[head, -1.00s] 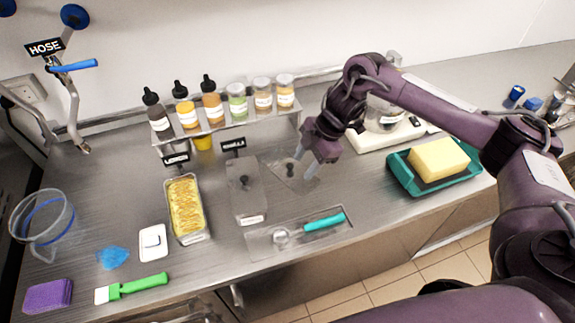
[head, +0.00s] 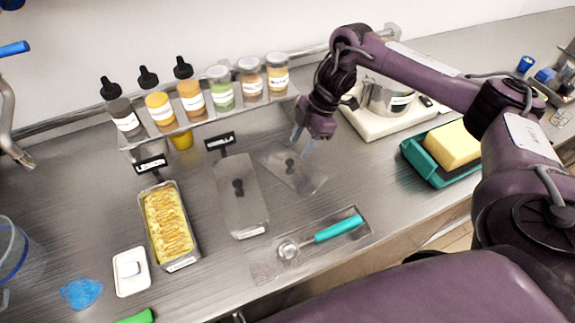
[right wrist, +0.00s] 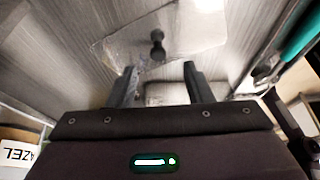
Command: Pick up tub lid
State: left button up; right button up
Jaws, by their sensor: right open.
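A loose clear tub lid (head: 306,180) with a black knob (head: 290,164) lies flat on the steel counter, right of the vanilla tub. My right gripper (head: 301,146) is open, pointing down just behind and right of the knob in the head view. In the right wrist view the lid (right wrist: 195,27) lies ahead, with its knob (right wrist: 157,45) lined up between and beyond the two open fingers (right wrist: 159,80). The jaws hold nothing. The lemon tub (head: 183,263) stands uncovered with yellow contents. The vanilla tub (head: 250,231) wears a similar knobbed lid. My left gripper is out of view.
A rack (head: 217,122) of bottles and jars stands behind. A teal-handled scoop (head: 338,229) lies on a tray in front of the lid. A scale (head: 385,122) and a teal tray (head: 425,168) with a yellow block are to the right. A white dish (head: 131,283) sits front left.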

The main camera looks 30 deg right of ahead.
aim_at(290, 161)
jog(key=shift+s+a+f, duration=0.1)
jog(key=shift+a+f, duration=0.2)
jog(key=shift+f, duration=0.05)
jog(key=shift+a+f+p, duration=0.2)
jog(key=shift+f+p, duration=0.05)
jog(key=shift+p, duration=0.25)
jog(key=x, duration=0.1)
jog(key=p+x, duration=0.1)
jog(key=x, duration=0.1)
jog(key=shift+w+a+f+p, duration=0.15)
jog(key=shift+w+f+p, duration=0.1)
jog(key=shift+f+p, duration=0.05)
jog(key=shift+w+a+f, duration=0.1)
jog(key=shift+f, duration=0.4)
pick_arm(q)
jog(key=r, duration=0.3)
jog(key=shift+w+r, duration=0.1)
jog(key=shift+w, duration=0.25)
pick_arm(e)
jog(key=shift+r, duration=0.1)
jog(key=shift+c, duration=0.3)
jog(key=shift+c, duration=1.2)
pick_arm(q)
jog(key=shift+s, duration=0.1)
pick_arm(e)
grip_shut()
